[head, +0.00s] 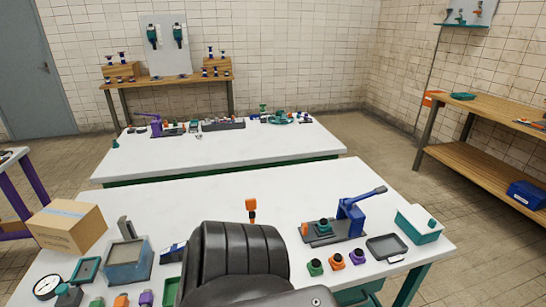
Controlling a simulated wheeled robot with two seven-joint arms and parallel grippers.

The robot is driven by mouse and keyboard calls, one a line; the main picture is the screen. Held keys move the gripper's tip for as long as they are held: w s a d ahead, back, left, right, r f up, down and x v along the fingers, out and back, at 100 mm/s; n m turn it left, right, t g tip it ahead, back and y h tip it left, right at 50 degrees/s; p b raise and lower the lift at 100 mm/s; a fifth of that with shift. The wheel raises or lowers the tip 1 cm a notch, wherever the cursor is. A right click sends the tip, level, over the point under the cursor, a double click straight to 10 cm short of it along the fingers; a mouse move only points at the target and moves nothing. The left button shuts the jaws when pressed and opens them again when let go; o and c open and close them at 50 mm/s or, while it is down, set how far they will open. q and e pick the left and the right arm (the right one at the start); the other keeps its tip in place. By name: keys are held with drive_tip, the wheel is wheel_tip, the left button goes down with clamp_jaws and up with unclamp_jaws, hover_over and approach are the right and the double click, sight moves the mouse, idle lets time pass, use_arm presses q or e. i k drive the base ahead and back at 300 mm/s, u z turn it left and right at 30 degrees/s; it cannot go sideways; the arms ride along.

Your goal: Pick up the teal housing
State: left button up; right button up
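No single part is clearly the teal housing; several teal parts show. A small round teal part (324,226) sits on the dark base of the blue lever press (351,216), right of the middle of the near table. A teal box with a white lid (417,225) stands at that table's right end. A flat teal frame (87,270) lies at the left, near the cardboard box. Neither gripper can be made out. A black ribbed part of my own arm covers the table's front middle and hides what lies behind it.
The near white table (210,200) is clear along its back middle. An orange-topped object (251,205) stands behind my arm. A cardboard box (66,227) and blue-grey bin (128,263) are left. A dark tray (386,247) is right. A second white table (220,150) stands behind.

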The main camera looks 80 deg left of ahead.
sight(325, 229)
drive_tip(key=k, duration=0.45)
drive_tip(key=u, duration=2.2)
